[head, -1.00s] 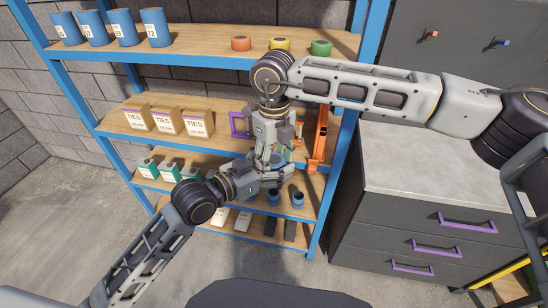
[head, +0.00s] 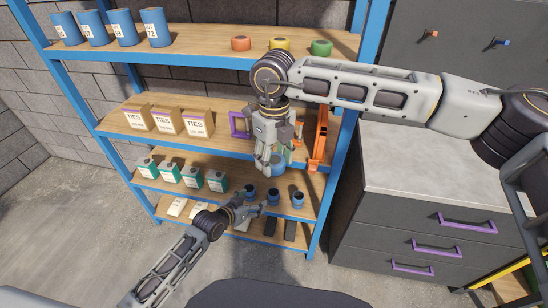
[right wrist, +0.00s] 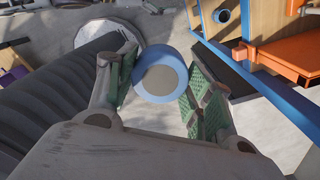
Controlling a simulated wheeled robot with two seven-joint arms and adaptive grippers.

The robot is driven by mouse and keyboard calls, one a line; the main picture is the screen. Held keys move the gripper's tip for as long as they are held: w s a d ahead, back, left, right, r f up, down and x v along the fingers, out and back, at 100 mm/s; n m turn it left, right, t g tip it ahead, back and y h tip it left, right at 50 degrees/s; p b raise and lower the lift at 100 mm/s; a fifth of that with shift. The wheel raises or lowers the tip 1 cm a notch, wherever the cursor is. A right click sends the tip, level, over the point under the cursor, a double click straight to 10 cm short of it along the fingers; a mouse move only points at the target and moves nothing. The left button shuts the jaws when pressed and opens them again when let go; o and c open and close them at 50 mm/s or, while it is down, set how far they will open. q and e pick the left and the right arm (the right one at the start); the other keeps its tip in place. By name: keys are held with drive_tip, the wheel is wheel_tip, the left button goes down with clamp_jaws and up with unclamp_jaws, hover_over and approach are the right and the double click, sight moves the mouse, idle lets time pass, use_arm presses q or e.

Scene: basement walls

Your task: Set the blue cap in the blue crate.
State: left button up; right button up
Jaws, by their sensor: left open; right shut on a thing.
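My right gripper (head: 268,168) points down in front of the shelf unit, above and beyond my left gripper. In the right wrist view its green-padded fingers (right wrist: 162,92) are shut on a round blue thing with a flat grey face, which looks like the blue cap (right wrist: 141,76). In the head view the fingers mostly hide it. My left gripper (head: 252,209) is open and empty, lower down, in front of the lower shelves and apart from the cap. I cannot make out a blue crate in either view.
The blue-framed shelf unit (head: 327,210) holds blue cans (head: 155,28), coloured rolls (head: 279,44), TIES boxes (head: 167,123), teal-and-white containers (head: 192,176) and small blue cups (head: 273,196). An orange frame (head: 318,140) stands close right of my right gripper. A grey drawer cabinet (head: 420,225) stands right.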

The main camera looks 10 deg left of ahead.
use_arm(q)
drive_tip(key=s+a+f+n+g+y, duration=0.1)
drive_tip(key=s+a+f, duration=0.3)
drive_tip(key=f, duration=0.6)
drive_tip(key=s+a+f+g+y, duration=0.2)
drive_tip(key=s+f, duration=0.4)
drive_tip(key=f, duration=0.5)
drive_tip(key=s+a+f+n+g+y, duration=0.1)
drive_tip(key=s+a+f, duration=0.35)
drive_tip(key=f, duration=0.55)
drive_tip(key=s+f+g, duration=0.2)
drive_tip(key=s+f, duration=0.3)
drive_tip(key=s, duration=0.6)
drive_tip(key=s+f+g, duration=0.1)
drive_tip(key=s+f, duration=0.5)
drive_tip(key=s, duration=0.5)
drive_tip(key=s+f+g+y, duration=0.1)
drive_tip(key=s+f+g, duration=0.1)
drive_tip(key=s+f, duration=0.4)
drive_tip(key=s, duration=0.5)
drive_tip(key=shift+d+f+g, duration=0.15)
drive_tip(key=shift+f+g, duration=0.05)
drive_tip(key=shift+g, duration=0.1)
drive_tip(key=shift+s, duration=0.1)
